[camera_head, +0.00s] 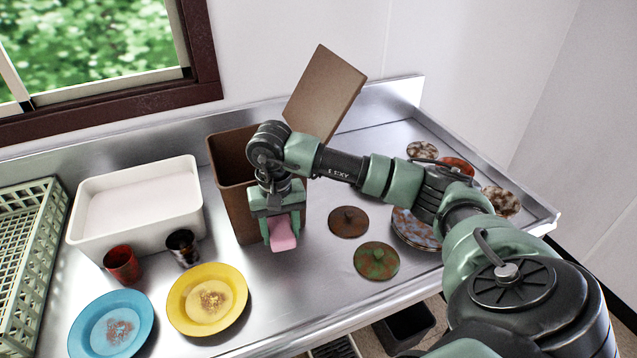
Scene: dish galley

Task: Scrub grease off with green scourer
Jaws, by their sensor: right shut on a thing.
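My right gripper (281,222) points down and is shut on a pink block (282,236), perhaps a sponge, in front of the brown bin. I make out no separate green scourer. A yellow plate (188,295) with a brown grease patch lies to the lower left of the gripper, apart from it. A blue plate (85,326) with a reddish-brown patch lies further left. My left gripper is not in view.
A white tub (80,231), red cup (122,264) and dark cup (183,248) stand behind the plates. A green rack (14,285) is at left. The brown bin (225,185) has its lid (325,92) raised. Stained round lids (348,222) and dishes (413,232) lie right.

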